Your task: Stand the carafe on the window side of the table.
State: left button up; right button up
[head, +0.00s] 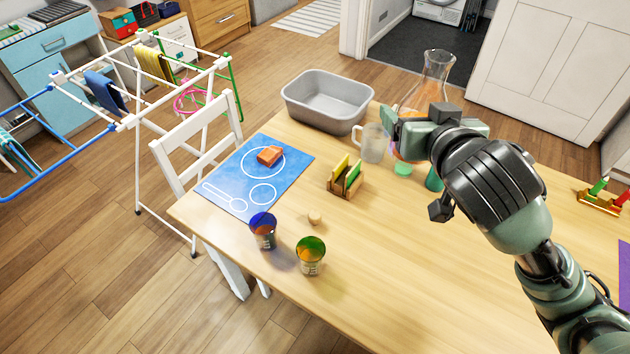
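The clear glass carafe (436,70) stands toward the far right part of the table, its neck and flared lip showing above my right gripper (392,128). An orange tint shows in the glass and also below the gripper. My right gripper is in front of the carafe and overlaps it in the picture, hiding its middle. Its fingertips are largely hidden, so I cannot tell whether they are closed on the glass. The wooden table (390,260) fills the middle of the view. My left gripper is not in view.
A clear mug (373,143) stands left of my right gripper, near a grey basin (327,97). The table's front middle is clear. A white chair (195,140) stands at left.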

aim_at(374, 274)
jog(key=j+z, duration=0.55)
jog(key=j, duration=0.15)
jog(key=z, duration=0.65)
